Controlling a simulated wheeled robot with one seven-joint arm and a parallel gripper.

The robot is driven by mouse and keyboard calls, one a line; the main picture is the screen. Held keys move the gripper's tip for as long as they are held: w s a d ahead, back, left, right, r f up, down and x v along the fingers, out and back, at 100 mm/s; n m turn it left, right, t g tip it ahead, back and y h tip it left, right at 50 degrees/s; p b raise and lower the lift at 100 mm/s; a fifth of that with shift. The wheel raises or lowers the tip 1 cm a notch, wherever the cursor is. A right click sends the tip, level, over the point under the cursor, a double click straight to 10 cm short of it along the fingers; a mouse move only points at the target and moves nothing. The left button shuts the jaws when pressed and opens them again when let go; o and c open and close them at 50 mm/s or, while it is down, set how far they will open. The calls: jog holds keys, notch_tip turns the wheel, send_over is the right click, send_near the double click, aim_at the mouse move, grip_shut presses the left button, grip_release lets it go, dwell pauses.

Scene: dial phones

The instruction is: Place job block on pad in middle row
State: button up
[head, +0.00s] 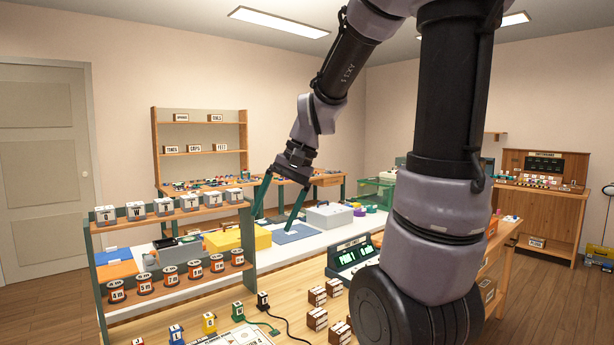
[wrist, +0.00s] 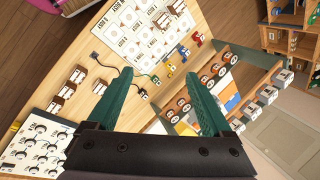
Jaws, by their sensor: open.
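My gripper (head: 275,221) is open and empty, its two green fingers pointing down above the workbench; they also show wide apart in the wrist view (wrist: 160,82). Several brown blocks with white labels (head: 317,297) stand on the wooden table at the front right; they show at the left in the wrist view (wrist: 76,76). Their labels are too small to read, so I cannot tell which is the job block. A board with rows of white pads (head: 240,339) lies on the table, seen more fully in the wrist view (wrist: 118,22).
Small coloured lettered blocks (head: 209,323) and a black plug with a cable (head: 263,301) are near the board. A two-level rack (head: 180,283) holds spools and grey blocks. A dark device with a green display (head: 352,256) stands behind the brown blocks.

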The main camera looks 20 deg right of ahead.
jog(key=s+d+r+n+t+h, duration=0.1)
jog(key=s+d+r+t, duration=0.3)
jog(key=s+r, duration=0.4)
jog(key=shift+s+r+n+t+h, duration=0.15)
jog(key=shift+r+n+t+h, duration=0.25)
jog(key=shift+t+h, duration=0.3)
